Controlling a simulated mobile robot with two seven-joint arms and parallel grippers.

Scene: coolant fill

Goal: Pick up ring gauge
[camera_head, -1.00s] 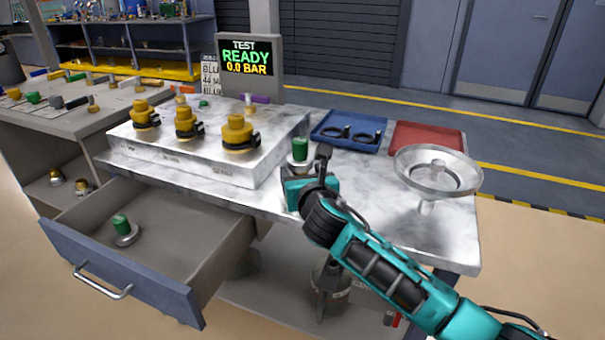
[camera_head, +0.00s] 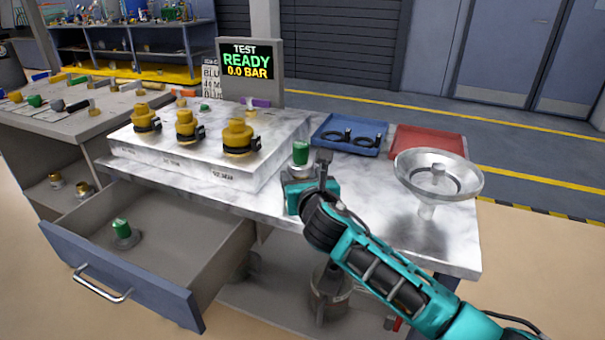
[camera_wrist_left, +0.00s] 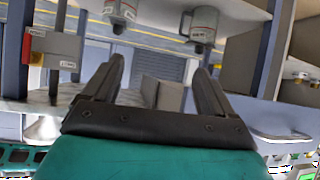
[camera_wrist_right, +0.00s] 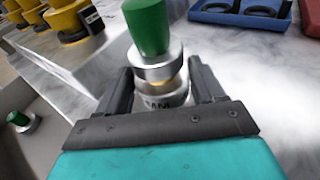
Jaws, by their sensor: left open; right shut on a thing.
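The ring gauge, a silver ring with dark lettering (camera_wrist_right: 165,99), stands between the fingers of my right gripper (camera_wrist_right: 160,82) in the right wrist view. A green-handled piece with a silver collar (camera_wrist_right: 148,28) sits on top of it. My right gripper is shut on the ring; the green top (camera_head: 301,152) shows beside my right gripper (camera_head: 309,172) in the head view, over the bench's near side. I cannot tell whether the ring touches the bench. My left gripper (camera_wrist_left: 160,68) is open and empty, seen only in the left wrist view, low by the bench.
A similar green-handled piece (camera_head: 121,229) stands in the open drawer (camera_head: 175,247). A block (camera_head: 200,165) with yellow caps is left of my right gripper.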

